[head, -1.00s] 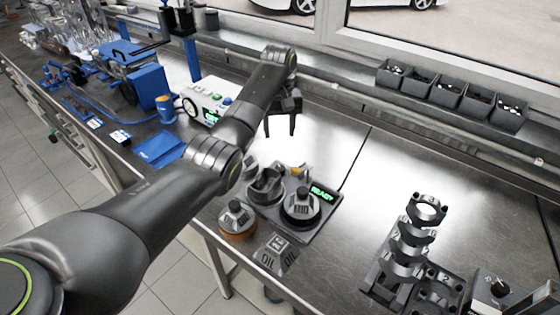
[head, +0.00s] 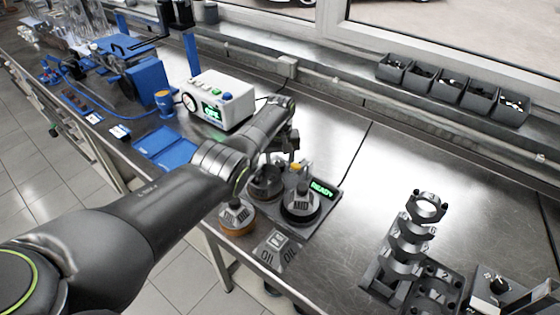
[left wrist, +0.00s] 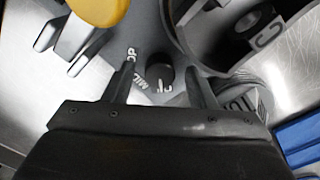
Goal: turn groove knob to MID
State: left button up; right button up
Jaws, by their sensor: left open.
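The groove knob (left wrist: 160,73) is a small dark round knob on a grey panel in the left wrist view. Lettering beside it reads MID, with what looks like TOP above that; another label below it is partly covered. My left gripper (left wrist: 159,78) is open, its fingers on either side of the knob; I cannot tell whether they touch it. In the head view my left gripper (head: 291,152) is over the back of the station with a green READY display (head: 321,188). The knob is not distinguishable there. My right gripper is not in view.
A yellow-topped tool with metal prongs (left wrist: 96,15) is close to the left finger. A dark round cup (left wrist: 225,30) is close to the right one. Several bearing-like rings (head: 412,240) stand on the right.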

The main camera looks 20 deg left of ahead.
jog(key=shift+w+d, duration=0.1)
pick_arm(q)
jog(key=shift+c, duration=0.9)
jog(key=c, duration=0.8)
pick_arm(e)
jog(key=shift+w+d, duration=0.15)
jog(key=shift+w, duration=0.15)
pick_arm(q)
jog(key=shift+m, duration=0.4)
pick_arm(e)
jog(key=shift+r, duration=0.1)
pick_arm(q)
jog(key=m, duration=0.4)
jog(key=shift+m, duration=0.3)
jog(key=m, duration=0.5)
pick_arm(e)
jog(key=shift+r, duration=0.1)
pick_arm(q)
jog(key=shift+m, duration=0.3)
